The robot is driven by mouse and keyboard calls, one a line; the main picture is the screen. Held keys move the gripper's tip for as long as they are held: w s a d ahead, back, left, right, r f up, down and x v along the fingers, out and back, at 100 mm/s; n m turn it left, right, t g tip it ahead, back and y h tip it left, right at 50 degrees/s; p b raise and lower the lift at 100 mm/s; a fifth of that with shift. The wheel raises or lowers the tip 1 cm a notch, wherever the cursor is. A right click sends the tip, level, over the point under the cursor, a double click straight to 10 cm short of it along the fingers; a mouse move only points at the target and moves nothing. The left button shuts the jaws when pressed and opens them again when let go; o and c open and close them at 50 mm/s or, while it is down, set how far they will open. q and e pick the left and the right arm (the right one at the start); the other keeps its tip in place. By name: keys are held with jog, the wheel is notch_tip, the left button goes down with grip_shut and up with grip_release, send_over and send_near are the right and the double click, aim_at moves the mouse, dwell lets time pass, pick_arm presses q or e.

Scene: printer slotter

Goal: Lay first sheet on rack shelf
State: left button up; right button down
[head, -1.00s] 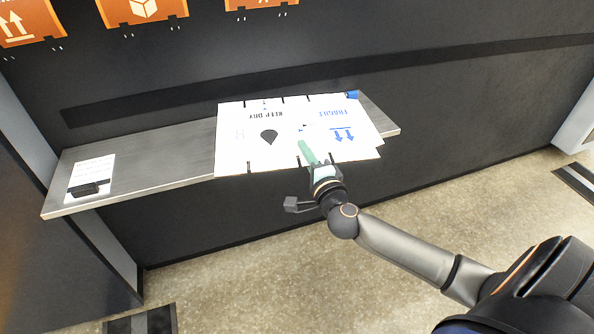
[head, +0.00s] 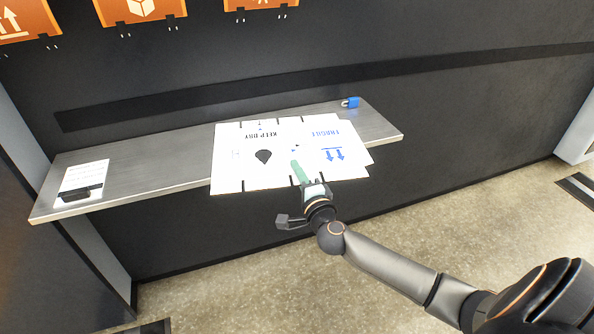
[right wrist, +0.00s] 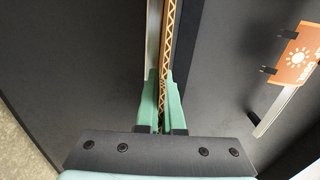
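The white sheet (head: 230,160) is a flat die-cut board with printed words and blue arrows. It lies flat over the middle and right of the grey metal rack shelf (head: 150,150), its front edge sticking out past the shelf's front. My right gripper (head: 302,178) is at that front edge, one green finger showing on top of the sheet. In the right wrist view, the sheet's corrugated edge (right wrist: 168,45) runs between the two green fingers (right wrist: 161,105), which are closed on it. I cannot tell whether the sheet touches the shelf. My left gripper is not in view.
A blue padlock-like object (head: 351,102) sits on the shelf's back right. A white card with a black item (head: 82,184) lies at its left end. Orange printed panels (head: 140,10) hang above on the dark wall. The shelf's left part is mostly clear.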

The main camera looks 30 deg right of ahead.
jog(key=c, duration=1)
grip_release()
jog(key=shift+c, duration=0.2)
